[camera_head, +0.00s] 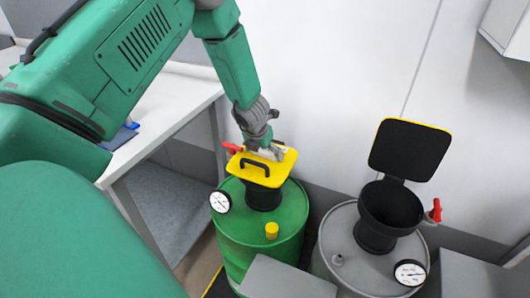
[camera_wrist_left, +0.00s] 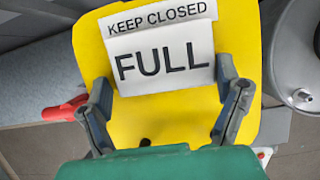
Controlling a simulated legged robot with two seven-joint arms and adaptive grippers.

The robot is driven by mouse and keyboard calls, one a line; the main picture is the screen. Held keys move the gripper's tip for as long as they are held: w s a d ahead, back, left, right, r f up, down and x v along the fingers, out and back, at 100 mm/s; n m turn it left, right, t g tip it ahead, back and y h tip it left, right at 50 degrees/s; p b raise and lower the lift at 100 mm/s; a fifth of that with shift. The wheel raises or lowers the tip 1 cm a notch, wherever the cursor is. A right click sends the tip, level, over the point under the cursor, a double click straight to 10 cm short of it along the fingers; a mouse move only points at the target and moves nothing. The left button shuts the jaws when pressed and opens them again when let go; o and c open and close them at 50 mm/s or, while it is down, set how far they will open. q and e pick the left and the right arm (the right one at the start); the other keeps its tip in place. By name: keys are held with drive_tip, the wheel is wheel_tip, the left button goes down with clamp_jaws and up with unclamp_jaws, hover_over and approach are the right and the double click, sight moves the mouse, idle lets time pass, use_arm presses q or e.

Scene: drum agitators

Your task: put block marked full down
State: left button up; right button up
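The white block marked FULL (camera_wrist_left: 165,62) lies on the yellow lid (camera_wrist_left: 145,122) of the green drum; it also reads KEEP CLOSED. In the head view the block (camera_head: 267,153) is mostly hidden by my left gripper (camera_head: 262,147), which points down over the lid. In the left wrist view the two fingers of my left gripper (camera_wrist_left: 163,80) stand wide apart, one on each side of the block, with a narrow strip of yellow showing beside it. The gripper looks open. My right gripper is not in view.
The green drum (camera_head: 255,230) has a black handle on its lid, a gauge (camera_head: 220,202) and a red lever (camera_head: 232,147). A grey drum (camera_head: 345,255) with its black hatch lid (camera_head: 410,148) raised stands to the right. A white table (camera_head: 165,108) is at left; a wall is behind.

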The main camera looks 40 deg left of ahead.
sight(267, 152)
use_arm(q)
drive_tip(key=shift+d+r, duration=0.25)
drive_tip(key=shift+d, duration=0.05)
drive_tip(key=v, duration=0.2)
drive_tip(key=p+v, duration=0.1)
drive_tip(key=v, duration=0.1)
drive_tip(key=shift+w+d+r, duration=0.1)
drive_tip(key=shift+d, duration=0.15)
drive_tip(key=a+p+v, duration=0.1)
drive_tip(key=p+v, duration=0.1)
drive_tip(key=v, duration=0.4)
drive_tip(key=s+d+f+n+g, duration=0.1)
drive_tip(key=s+d+f+n, duration=0.4)
drive_tip(key=s+n, duration=0.5)
drive_tip(key=s+d+f+n+g+h, duration=0.1)
drive_tip(key=s+d+f+n, duration=0.4)
drive_tip(key=s+n, duration=0.5)
drive_tip(key=s+d+f+n+g, duration=0.1)
drive_tip(key=s+d+f+n, duration=0.5)
drive_tip(key=s+d+n, duration=0.3)
drive_tip(key=s+n, duration=0.1)
drive_tip(key=n, duration=0.2)
drive_tip(key=shift+s+g, duration=0.25)
drive_tip(key=shift+g, duration=0.05)
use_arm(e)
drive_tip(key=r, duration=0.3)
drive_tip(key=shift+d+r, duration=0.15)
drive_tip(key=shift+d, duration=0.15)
